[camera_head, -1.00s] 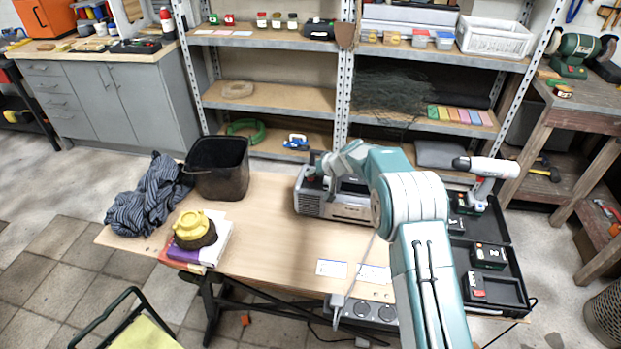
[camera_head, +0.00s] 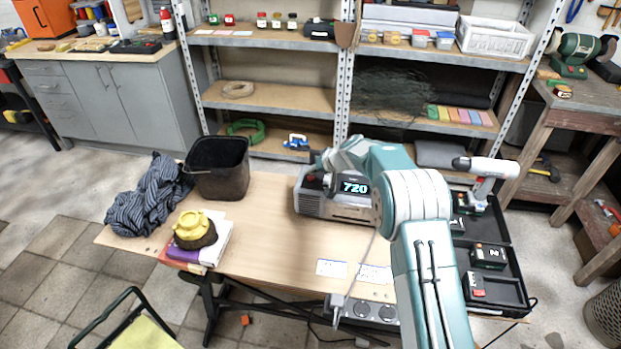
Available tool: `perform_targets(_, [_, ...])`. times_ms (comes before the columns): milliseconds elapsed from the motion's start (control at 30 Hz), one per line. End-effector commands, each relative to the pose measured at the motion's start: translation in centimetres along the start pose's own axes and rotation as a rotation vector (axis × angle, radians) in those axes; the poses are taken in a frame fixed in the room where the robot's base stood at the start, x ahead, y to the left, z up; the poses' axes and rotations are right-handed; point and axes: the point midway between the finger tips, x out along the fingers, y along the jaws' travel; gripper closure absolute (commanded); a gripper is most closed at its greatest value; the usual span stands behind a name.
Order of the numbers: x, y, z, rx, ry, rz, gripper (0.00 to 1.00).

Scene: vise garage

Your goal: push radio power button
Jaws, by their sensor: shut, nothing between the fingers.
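The grey radio (camera_head: 310,202) stands on the wooden table, near its back edge. Its display (camera_head: 355,187) is lit and reads 720. A small red spot (camera_head: 311,178) shows at the radio's top left. My gripper (camera_head: 318,172) is over the top left of the radio, close to the red spot. It is small in this view and appears shut, with nothing held. I cannot tell whether its tips touch the radio. My arm covers the radio's right side.
The table (camera_head: 275,240) has free room in front of the radio. A black bucket (camera_head: 218,170), a striped cloth (camera_head: 148,195) and books (camera_head: 205,245) with a yellow object are on the left. An open black case (camera_head: 510,255) and a drill (camera_head: 484,180) are on the right.

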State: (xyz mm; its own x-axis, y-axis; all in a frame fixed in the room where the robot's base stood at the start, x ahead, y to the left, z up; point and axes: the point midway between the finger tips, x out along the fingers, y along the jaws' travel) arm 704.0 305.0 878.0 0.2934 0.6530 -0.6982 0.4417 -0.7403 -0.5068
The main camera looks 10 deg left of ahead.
Motion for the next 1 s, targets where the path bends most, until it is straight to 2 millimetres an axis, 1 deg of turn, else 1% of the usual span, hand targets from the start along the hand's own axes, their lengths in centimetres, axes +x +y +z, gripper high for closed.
perform_targets(233, [-0.2,-0.1,-0.2,-0.001,0.001,0.000,1.00])
perform_targets(700, [-3.0,-2.2,-2.2,-0.003,0.003,0.000,1.00])
perform_targets(833, [-3.4,-2.5,-2.5,0.000,0.001,0.000,1.00])
perform_targets(1000, [-3.5,-2.5,-2.6,0.000,0.000,0.000,1.00])
